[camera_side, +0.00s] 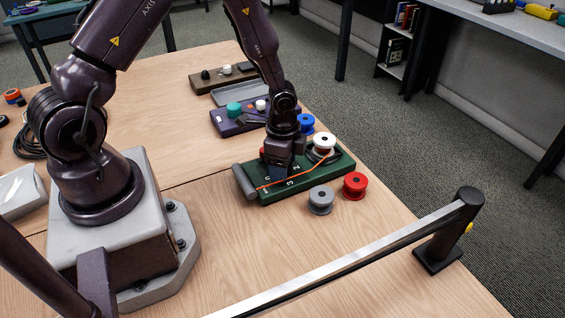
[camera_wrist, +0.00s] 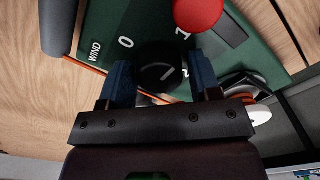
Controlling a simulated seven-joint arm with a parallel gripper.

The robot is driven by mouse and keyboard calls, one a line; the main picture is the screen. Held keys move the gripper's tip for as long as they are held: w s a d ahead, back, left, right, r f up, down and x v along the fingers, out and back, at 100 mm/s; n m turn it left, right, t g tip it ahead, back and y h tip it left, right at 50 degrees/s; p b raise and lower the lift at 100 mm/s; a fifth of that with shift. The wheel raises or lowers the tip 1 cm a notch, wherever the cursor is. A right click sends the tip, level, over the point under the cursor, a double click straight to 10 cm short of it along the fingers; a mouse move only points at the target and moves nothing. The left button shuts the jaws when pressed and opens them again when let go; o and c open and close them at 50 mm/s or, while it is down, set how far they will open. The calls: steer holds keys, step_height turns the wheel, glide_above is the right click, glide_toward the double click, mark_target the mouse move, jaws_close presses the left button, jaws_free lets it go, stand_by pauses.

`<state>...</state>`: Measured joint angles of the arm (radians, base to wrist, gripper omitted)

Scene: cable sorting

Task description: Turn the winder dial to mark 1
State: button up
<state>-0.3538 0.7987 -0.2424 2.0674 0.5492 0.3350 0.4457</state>
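The winder is a green board (camera_side: 335,165) on the table with an orange cable (camera_side: 285,181) across it. Its round black dial (camera_wrist: 160,62) lies between my gripper's two blue fingers in the wrist view and bears a short, slanted white line. In the side view my gripper (camera_side: 278,172) points down at the board and hides the dial.
A red round knob (camera_wrist: 198,10) stands close to the dial. A white spool (camera_side: 324,143) sits on the board; blue (camera_side: 306,122), grey (camera_side: 321,200) and red (camera_side: 354,185) spools surround it. A purple tray (camera_side: 228,120) lies behind. A metal rail (camera_side: 350,262) crosses the front.

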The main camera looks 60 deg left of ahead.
steer(key=shift+r, duration=0.1)
step_height(320, 180, up, 13)
stand_by(0.6)
steer(key=s+d+r+n+t, duration=0.2)
steer(key=s+r+n, duration=0.2)
steer(key=s+r, duration=0.3)
steer(key=s+d+r+n+t, duration=0.2)
steer(key=s+r+n, duration=0.3)
steer(key=r, duration=0.6)
steer(key=shift+s+d+r+t, duration=0.25)
steer(key=shift+s+d+t, duration=0.15)
steer(key=shift+s+t, duration=0.65)
